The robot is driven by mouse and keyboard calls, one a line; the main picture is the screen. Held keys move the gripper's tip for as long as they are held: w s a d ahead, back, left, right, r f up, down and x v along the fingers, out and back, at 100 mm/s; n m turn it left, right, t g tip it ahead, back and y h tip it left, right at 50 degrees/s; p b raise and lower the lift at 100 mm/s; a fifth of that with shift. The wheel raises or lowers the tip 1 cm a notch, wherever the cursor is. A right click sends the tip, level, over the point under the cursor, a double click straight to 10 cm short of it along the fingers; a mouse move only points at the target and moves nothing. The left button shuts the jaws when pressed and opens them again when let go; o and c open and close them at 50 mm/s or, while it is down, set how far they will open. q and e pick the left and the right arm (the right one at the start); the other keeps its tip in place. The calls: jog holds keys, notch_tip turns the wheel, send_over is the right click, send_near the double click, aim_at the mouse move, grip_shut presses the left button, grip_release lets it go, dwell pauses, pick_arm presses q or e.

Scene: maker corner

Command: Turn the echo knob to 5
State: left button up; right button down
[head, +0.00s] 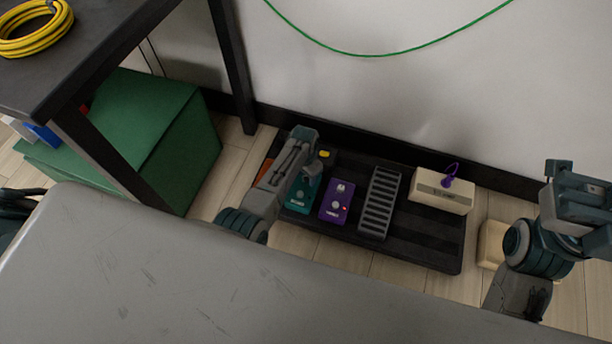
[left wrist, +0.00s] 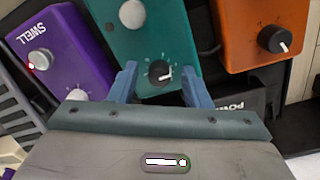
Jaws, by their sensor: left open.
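A teal pedal (head: 303,192) stands on the pedalboard between an orange pedal and a purple one; its printed label is too small to read. In the left wrist view the teal pedal (left wrist: 150,40) carries a black knob (left wrist: 160,72) with a white pointer, set in a ring of tick marks whose numbers I cannot read. The pointer aims to the right in that view. My left gripper (head: 318,160) is over the teal pedal. Its two blue fingers (left wrist: 157,84) are open, one on each side of the black knob; whether they touch it I cannot tell. My right gripper (head: 580,195) is at the far right, away from the pedals.
The purple pedal (head: 336,203), marked SWELL in the left wrist view, and the orange pedal (left wrist: 262,32) flank the teal one closely. A grey ridged pedal (head: 379,203) and a cream box (head: 441,191) share the black pedalboard (head: 426,240). A green box (head: 150,120) stands left.

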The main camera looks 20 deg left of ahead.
pick_arm(q)
grip_shut()
jog(key=shift+r, duration=0.1)
